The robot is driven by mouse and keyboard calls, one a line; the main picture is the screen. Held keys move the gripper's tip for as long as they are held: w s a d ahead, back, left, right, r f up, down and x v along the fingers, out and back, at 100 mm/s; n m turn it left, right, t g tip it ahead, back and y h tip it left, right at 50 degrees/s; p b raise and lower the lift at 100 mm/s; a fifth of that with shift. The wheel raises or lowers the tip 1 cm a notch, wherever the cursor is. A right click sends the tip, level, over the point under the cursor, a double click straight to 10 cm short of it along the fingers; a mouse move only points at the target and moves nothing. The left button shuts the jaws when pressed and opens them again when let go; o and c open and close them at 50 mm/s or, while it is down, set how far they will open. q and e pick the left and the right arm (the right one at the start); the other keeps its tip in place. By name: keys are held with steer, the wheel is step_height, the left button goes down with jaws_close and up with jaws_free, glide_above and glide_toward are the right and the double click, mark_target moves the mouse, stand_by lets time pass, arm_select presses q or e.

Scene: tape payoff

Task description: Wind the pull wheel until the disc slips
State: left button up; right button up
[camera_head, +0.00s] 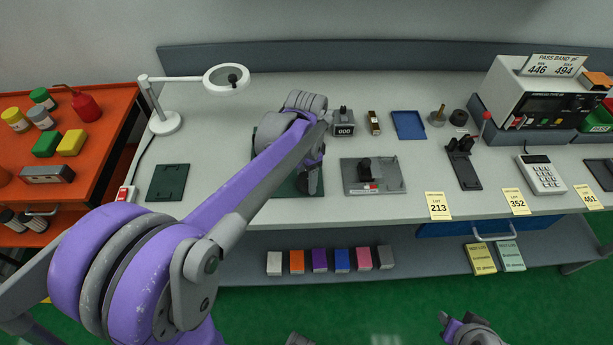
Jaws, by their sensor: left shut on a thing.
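My left arm reaches across the bench, and its gripper (312,184) points down over a dark green mat (285,191). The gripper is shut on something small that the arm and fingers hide. I cannot clearly make out the pull wheel or the disc; the arm covers most of that spot. A grey plate (392,183) with a black block and a small red and white label lies just right of the gripper, apart from it.
A magnifier lamp (226,80) stands left on the bench. A blue tray (409,125), a black lever stand (463,168), a calculator-like keypad (541,175) and a PASS BAND instrument (530,100) fill the right. An orange cart (95,140) adjoins left. Small boxes (319,261) line the lower shelf.

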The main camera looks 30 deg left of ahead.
mark_target(307, 178)
arm_select(q)
steer(key=shift+m, duration=1.3)
steer(key=o, duration=1.4)
steer(key=shift+c, duration=0.2)
steer(key=shift+r, duration=0.1)
step_height(307, 178, up, 11)
steer(key=shift+p, duration=0.35)
steer(key=shift+f, duration=0.2)
